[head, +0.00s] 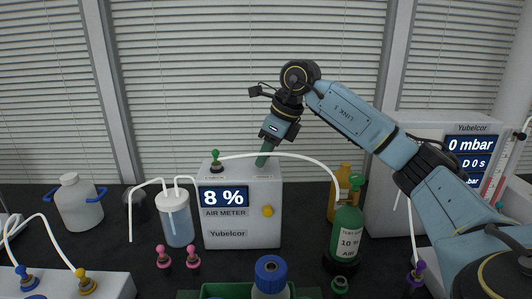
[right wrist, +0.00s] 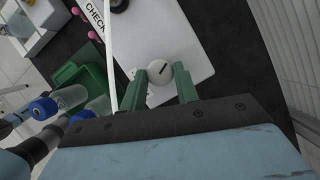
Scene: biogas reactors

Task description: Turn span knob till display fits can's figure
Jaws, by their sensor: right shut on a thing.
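My right gripper (head: 263,159) reaches down to the top of the meter. In the right wrist view the pale round span knob (right wrist: 160,72), with a dark pointer line, sits between the green fingertips, and the gripper is shut on it. In the head view the fingers hide the knob. My left gripper is not in view.
A white hose (head: 300,157) runs from the green fitting (head: 215,155) on the meter's top to the can. A clear bottle (head: 177,218) stands left; a larger display unit (head: 400,180) stands right. Blue-capped bottle (head: 270,274) is in front.

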